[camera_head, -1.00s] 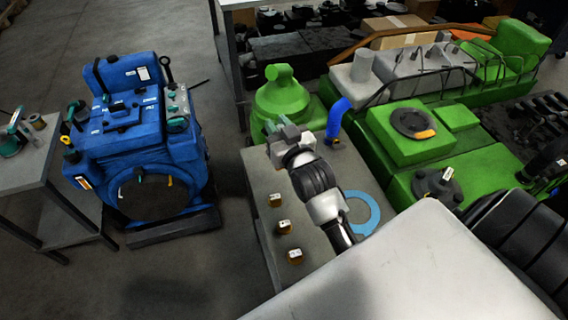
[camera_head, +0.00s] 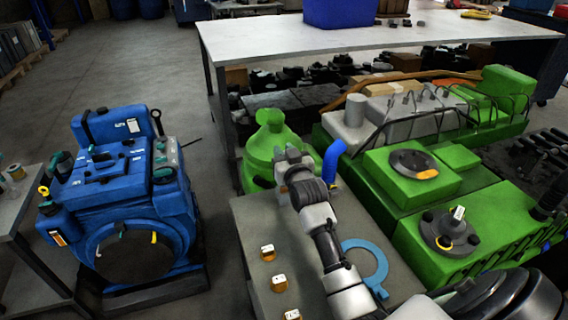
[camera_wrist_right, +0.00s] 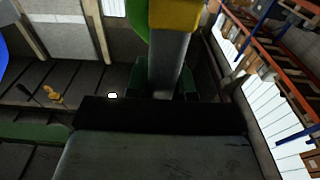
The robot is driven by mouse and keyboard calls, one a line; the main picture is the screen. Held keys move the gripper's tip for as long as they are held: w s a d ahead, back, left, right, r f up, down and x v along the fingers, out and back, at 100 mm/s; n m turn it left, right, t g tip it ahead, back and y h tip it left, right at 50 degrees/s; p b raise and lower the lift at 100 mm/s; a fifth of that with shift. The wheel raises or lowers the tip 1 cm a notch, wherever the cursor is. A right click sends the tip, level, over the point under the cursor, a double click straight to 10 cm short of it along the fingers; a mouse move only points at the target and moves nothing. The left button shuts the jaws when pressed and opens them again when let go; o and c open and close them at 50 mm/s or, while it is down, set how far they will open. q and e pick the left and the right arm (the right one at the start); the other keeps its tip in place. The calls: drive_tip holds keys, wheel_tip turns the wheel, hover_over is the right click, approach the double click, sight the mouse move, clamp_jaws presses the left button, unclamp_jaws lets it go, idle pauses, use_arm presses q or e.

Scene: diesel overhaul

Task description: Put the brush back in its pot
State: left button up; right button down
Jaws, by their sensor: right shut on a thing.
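My right gripper (camera_head: 285,156) is beside the green bell-shaped part, above the far end of the grey bench. In the right wrist view its dark jaws (camera_wrist_right: 165,82) are shut on a grey shaft with a yellow upper end, which looks like the brush (camera_wrist_right: 168,62). The brush's far end is cut off by the top of that view. In the head view the brush cannot be made out behind the gripper. I cannot pick out the pot with certainty; a small can (camera_head: 16,173) stands on the side table at the left. My left gripper is not in view.
The green engine (camera_head: 400,180) is at the right, a blue engine (camera_head: 130,200) at the left.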

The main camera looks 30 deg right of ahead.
drive_tip(key=shift+f, duration=1.35)
drive_tip(key=c, duration=1)
unclamp_jaws()
drive_tip(key=shift+f, duration=0.1)
drive_tip(key=shift+s+a, duration=0.1)
drive_tip(key=shift+s, duration=0.1)
drive_tip(key=v, duration=1.1)
drive_tip(key=shift+s, duration=0.3)
